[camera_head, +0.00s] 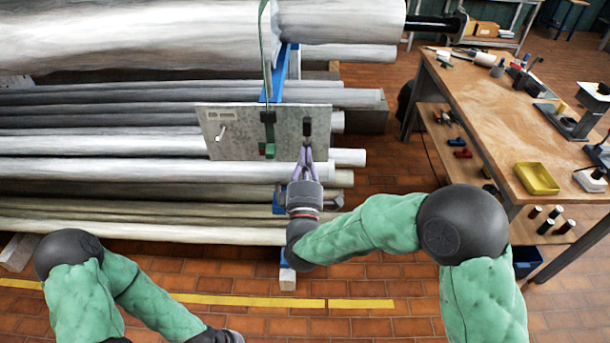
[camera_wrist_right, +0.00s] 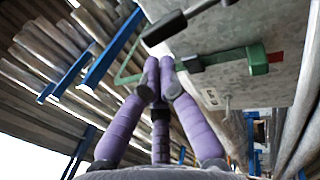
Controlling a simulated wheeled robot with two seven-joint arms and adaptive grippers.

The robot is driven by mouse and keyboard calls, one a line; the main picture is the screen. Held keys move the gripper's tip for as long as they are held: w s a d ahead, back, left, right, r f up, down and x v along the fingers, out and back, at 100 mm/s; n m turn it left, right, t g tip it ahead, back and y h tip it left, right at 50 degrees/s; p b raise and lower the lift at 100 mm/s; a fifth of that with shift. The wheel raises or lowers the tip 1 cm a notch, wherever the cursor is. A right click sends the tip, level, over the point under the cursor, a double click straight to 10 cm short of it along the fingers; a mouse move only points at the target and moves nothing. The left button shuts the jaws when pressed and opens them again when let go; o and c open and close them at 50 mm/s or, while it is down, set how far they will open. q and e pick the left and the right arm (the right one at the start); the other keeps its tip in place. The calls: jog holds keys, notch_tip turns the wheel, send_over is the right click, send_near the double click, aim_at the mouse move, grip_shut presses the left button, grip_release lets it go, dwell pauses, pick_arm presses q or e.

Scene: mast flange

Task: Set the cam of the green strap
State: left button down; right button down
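A green strap (camera_head: 264,45) hangs down from the large mast to a grey metal plate (camera_head: 238,143). A dark cam body with a green lower piece (camera_head: 269,150) sits on the plate; the green piece also shows in the wrist view (camera_wrist_right: 258,58), with a small red mark beside it. To its right is a black grip (camera_head: 307,127), seen on a metal rod in the wrist view (camera_wrist_right: 165,28). My right gripper (camera_head: 307,151) points up just below this grip, its purple fingertips together and seemingly empty; whether they touch the grip is unclear.
Racks of long metal tubes (camera_head: 120,168) fill the left, with blue uprights (camera_head: 279,200) behind the plate. A wooden workbench (camera_head: 500,110) with tools and a yellow tray (camera_head: 536,178) stands at the right. Brick floor (camera_head: 390,260) between them is mostly clear.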

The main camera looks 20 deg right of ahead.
aim_at(307, 127)
jog(key=shift+b+x, duration=0.3)
jog(key=shift+x, duration=2.5)
jog(key=w+r+g+p, duration=0.1)
jog(key=p, duration=0.4)
jog(key=w+r+g+y+p, duration=0.1)
jog(key=g+p, duration=0.1)
jog(key=p, duration=0.2)
jog(key=shift+w+d+p, duration=0.2)
jog(key=shift+d+p, duration=0.1)
jog(key=shift+p, duration=0.1)
jog(key=shift+w+d+f+g+p, duration=0.1)
jog(key=shift+w+g+p, duration=0.25)
jog(key=shift+p, duration=0.5)
jog(key=shift+s, duration=0.1)
jog(key=shift+f, duration=0.1)
